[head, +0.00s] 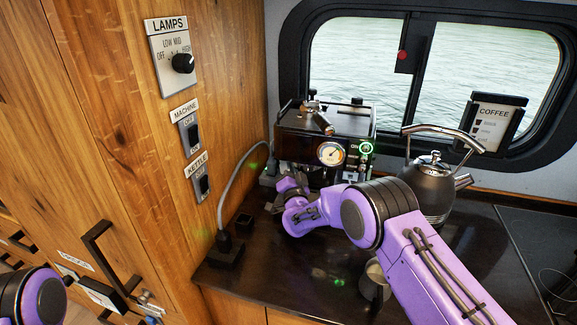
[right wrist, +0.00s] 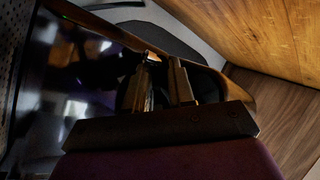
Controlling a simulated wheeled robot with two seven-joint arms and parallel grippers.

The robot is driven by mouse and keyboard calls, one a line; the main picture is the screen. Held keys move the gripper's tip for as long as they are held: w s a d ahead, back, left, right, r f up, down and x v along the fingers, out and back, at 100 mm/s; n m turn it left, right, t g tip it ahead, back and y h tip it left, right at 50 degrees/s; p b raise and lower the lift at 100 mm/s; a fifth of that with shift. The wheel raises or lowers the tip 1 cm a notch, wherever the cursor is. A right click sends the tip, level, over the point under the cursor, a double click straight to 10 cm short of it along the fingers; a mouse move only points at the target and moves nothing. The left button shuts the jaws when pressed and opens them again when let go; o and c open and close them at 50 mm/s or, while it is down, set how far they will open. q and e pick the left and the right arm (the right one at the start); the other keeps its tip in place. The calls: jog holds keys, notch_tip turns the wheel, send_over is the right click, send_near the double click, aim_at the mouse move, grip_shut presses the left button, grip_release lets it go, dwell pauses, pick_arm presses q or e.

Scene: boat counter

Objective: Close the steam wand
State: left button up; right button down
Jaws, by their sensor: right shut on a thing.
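The coffee machine (head: 300,123) stands at the back of the counter against the wall, with a round gauge (head: 331,153) and a lit green button on its front. My right gripper (head: 270,180) is low at the machine's front left. In the right wrist view its two fingers (right wrist: 163,85) are close together, shut on a thin part, apparently the steam wand. The dark picture and my own wrist hide most of the wand, so I cannot tell its angle. Only a purple part of my left arm shows at the lower left corner; its gripper is out of view.
A black kettle (head: 432,187) stands right of the machine, close behind my right arm. A metal cup (head: 376,277) is on the counter in front. A plug block (head: 225,250) with a grey cable sits by the left wooden wall.

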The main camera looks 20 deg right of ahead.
jog(key=shift+a+f, duration=0.1)
dwell(0.7)
jog(key=c, duration=1)
grip_release()
jog(key=shift+o, duration=0.2)
jog(key=shift+w+f, duration=0.15)
jog(key=shift+w, duration=0.15)
jog(key=b+v, duration=0.3)
jog(key=v, duration=0.6)
jog(key=shift+s+a+f+b, duration=0.15)
jog(key=shift+s+f+b, duration=0.1)
jog(key=shift+b, duration=0.15)
jog(key=shift+s, duration=0.45)
